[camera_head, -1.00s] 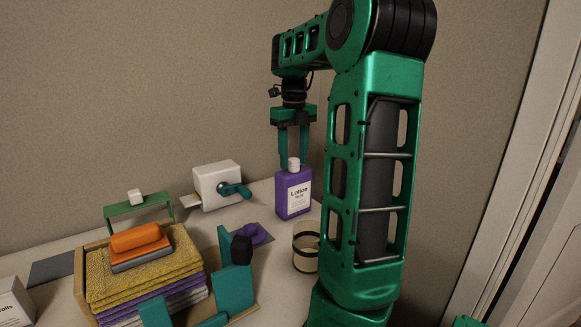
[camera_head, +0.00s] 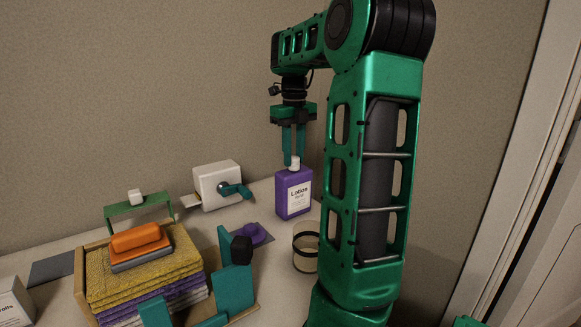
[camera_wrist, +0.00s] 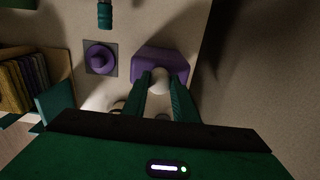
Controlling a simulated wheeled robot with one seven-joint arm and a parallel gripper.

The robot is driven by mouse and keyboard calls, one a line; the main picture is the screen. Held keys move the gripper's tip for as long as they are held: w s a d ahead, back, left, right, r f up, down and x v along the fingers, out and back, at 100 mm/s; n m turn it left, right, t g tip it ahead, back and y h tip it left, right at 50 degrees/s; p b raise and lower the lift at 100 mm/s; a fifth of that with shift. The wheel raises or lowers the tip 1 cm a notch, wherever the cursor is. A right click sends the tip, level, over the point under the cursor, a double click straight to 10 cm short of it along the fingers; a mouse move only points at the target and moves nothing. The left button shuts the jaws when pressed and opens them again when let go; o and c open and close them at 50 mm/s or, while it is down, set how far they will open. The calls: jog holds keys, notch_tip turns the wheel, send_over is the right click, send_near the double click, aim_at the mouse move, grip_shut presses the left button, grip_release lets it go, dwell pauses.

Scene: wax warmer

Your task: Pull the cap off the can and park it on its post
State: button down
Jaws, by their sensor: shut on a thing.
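The can is a purple bottle labelled "Lotion" (camera_head: 293,196), upright at the back of the table; it also shows in the wrist view (camera_wrist: 150,58). Its white cap (camera_head: 294,167) sits at the bottle's top, and it shows between the fingers in the wrist view (camera_wrist: 160,84). My gripper (camera_head: 294,161) is above the bottle, its two teal fingers shut on the cap; they also show in the wrist view (camera_wrist: 160,78). A purple knobbed post (camera_head: 254,233) stands on a dark square base left of and nearer than the bottle; it also shows in the wrist view (camera_wrist: 99,57).
A white box with a teal crank (camera_head: 216,184) stands behind the post. A tray holds folded towels (camera_head: 150,275) with an orange block on top. Teal upright blocks (camera_head: 235,288) stand in front of the post. A clear round jar (camera_head: 305,250) stands nearer, right of the post.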

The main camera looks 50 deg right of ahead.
jog(key=shift+r, duration=0.1)
dwell(0.3)
jog(key=shift+r, duration=2.45)
jog(key=shift+s+d, duration=0.1)
jog(key=shift+d, duration=0.1)
